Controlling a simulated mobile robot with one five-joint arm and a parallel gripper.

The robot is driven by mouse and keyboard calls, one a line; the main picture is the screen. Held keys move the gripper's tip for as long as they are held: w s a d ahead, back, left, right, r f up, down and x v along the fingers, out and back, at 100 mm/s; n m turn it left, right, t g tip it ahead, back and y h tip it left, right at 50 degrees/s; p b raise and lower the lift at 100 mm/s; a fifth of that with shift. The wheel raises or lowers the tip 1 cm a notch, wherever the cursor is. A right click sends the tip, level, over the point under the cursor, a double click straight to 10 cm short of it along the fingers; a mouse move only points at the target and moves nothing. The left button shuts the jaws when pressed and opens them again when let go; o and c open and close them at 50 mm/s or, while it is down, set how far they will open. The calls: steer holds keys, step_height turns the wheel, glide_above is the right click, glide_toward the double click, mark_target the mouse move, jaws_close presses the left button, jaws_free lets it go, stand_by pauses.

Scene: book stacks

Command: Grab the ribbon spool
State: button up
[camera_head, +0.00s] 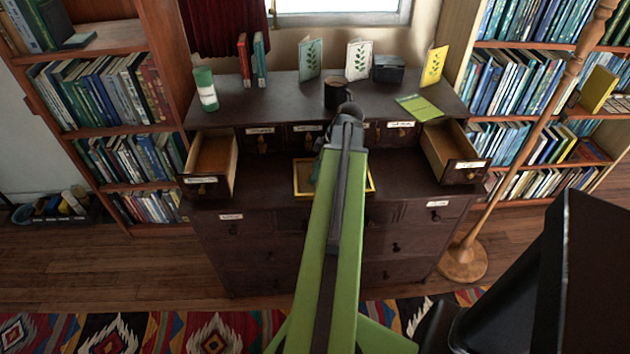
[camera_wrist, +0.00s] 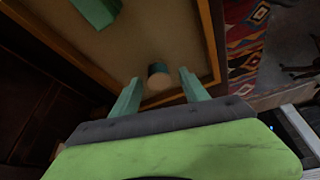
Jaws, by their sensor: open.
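In the head view, the tray (camera_head: 298,191) lies on the dark desk's lower ledge. My arm hides much of it, and I cannot make out the spool there.
A green block (camera_wrist: 97,10) lies in the tray's far part. Open drawers flank the desk at left (camera_head: 211,160) and right (camera_head: 452,150). The upper shelf holds a green cylinder (camera_head: 205,88), a dark mug (camera_head: 345,95), cards and a dark box (camera_head: 388,69).

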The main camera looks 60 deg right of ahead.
jaws_close()
steer(key=shift+r, duration=0.15)
steer(key=r+p, duration=0.5)
steer(key=shift+s+d+r, duration=0.1)
steer(key=shift+s+d, duration=0.05)
steer(key=shift+s, duration=0.2)
steer(key=s+d+r+p, duration=0.2)
steer(key=s+r+p, duration=0.3)
steer(key=s, duration=0.5)
steer(key=shift+s+d+r+p, duration=0.3)
steer(key=shift+d+r+p, duration=0.1)
steer(key=shift+p, duration=0.15)
